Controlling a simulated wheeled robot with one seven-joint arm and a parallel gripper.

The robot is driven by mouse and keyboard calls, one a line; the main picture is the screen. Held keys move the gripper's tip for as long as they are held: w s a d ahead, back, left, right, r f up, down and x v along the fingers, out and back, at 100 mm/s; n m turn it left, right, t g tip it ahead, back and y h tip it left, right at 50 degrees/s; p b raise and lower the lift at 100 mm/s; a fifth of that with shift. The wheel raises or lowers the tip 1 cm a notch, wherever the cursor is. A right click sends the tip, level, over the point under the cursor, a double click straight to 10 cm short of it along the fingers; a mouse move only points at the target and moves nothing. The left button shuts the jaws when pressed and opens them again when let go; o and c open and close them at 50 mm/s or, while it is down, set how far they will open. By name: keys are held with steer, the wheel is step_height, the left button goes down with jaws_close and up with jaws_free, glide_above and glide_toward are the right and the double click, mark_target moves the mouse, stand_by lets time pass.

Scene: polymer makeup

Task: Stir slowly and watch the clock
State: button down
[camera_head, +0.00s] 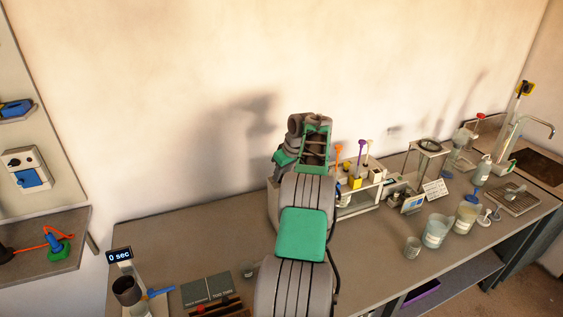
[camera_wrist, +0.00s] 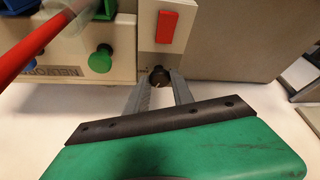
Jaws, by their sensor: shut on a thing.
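In the wrist view my gripper (camera_wrist: 160,88) has its two grey fingers shut on a small dark round knob (camera_wrist: 160,75) on the front of a pale device (camera_wrist: 125,38). A red rocker switch (camera_wrist: 167,27) is just above the knob, and a green knob (camera_wrist: 100,59) is to its left. In the head view a display (camera_head: 119,255) reading "0 sec" stands at the left end of the bench, behind a dark cup (camera_head: 127,290). My arm hides the device and the gripper's fingers in the head view. No stirring motion can be told.
In the wrist view a red rod (camera_wrist: 38,47) in a clear tube slants across the upper left. In the head view beakers (camera_head: 436,231) stand on the bench at right, near a rack (camera_head: 362,190) of coloured tools. A blue-handled item (camera_head: 160,292) is beside the dark cup.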

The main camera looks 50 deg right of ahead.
steer(key=shift+n+p, duration=0.6)
steer(key=shift+p, duration=0.1)
steer(key=shift+y, duration=0.3)
steer(key=c, duration=1.1)
jaws_free()
steer(key=shift+r, duration=0.1)
